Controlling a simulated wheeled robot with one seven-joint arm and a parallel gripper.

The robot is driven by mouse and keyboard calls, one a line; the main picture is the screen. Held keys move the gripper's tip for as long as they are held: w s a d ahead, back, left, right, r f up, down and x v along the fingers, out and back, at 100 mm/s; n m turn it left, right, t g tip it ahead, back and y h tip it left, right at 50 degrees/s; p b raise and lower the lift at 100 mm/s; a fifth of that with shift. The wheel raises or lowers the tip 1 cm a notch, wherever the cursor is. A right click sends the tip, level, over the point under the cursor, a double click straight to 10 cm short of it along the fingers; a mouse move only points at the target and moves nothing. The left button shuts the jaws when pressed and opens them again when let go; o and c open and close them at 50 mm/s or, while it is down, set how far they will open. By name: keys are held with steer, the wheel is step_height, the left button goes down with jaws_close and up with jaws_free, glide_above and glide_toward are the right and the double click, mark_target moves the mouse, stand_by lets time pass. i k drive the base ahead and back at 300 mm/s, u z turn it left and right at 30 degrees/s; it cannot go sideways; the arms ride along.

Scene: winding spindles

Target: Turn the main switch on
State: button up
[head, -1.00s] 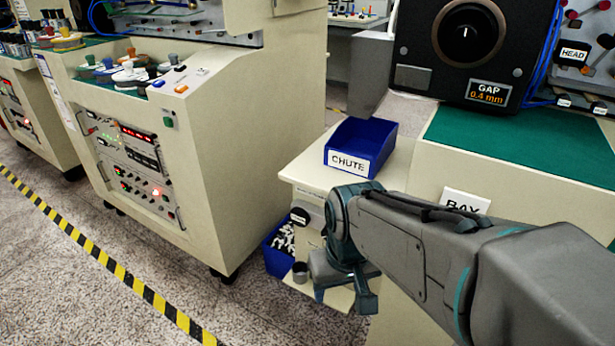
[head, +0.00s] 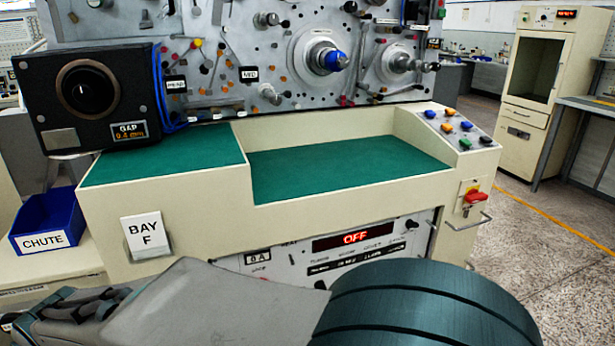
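The main switch (head: 475,198) appears to be the red handle on a yellow plate, on the right end of the cream winding machine, below its sloped button panel. Its red handle lies roughly level. The machine's display (head: 355,240) reads OFF in red.
A bar handle (head: 478,222) sticks out just below the switch. Coloured buttons (head: 458,127) sit above it. A blue CHUTE bin (head: 48,222) and the BAY F sign (head: 146,236) are at left. The floor (head: 545,270) right of the machine is clear.

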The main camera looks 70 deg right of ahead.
mark_target(473, 196)
steer(key=u, duration=1.05)
steer(key=i, duration=0.85)
steer(key=z, duration=5.15)
steer(key=i, duration=1.1)
steer(key=z, duration=0.65)
